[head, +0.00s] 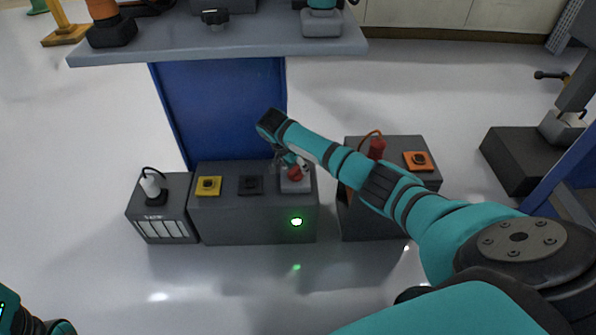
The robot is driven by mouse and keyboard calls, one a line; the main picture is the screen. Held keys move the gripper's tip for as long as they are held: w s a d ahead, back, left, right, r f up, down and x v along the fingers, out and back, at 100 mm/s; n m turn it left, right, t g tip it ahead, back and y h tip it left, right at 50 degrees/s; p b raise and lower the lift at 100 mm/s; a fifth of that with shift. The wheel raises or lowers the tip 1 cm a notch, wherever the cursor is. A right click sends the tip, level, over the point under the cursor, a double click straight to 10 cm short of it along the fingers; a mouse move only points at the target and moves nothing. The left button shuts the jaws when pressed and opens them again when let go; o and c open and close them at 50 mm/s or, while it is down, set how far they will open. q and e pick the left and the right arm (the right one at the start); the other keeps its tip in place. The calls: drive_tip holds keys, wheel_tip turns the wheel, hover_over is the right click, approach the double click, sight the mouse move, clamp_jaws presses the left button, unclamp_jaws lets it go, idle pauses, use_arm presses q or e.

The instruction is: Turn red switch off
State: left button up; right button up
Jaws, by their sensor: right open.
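A red switch (295,174) sits on a light square plate at the right end of the top of a low grey box (220,222). A green light (297,221) glows on the front of that box. My right arm reaches in from the right. Its right gripper (290,162) is open and points down right at the red switch, partly covering it. I cannot tell whether the fingers touch the switch. Only a piece of my left arm shows in the lower left corner; its gripper is out of view.
A yellow switch (208,186) and a black switch (250,185) sit left of the red one. A box with a white plug (150,186) stands left. Another box with an orange switch (418,161) stands right, partly behind my arm. A table (240,50) rises behind.

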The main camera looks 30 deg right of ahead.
drive_tip(key=shift+d+f, duration=0.15)
drive_tip(key=shift+f, duration=0.25)
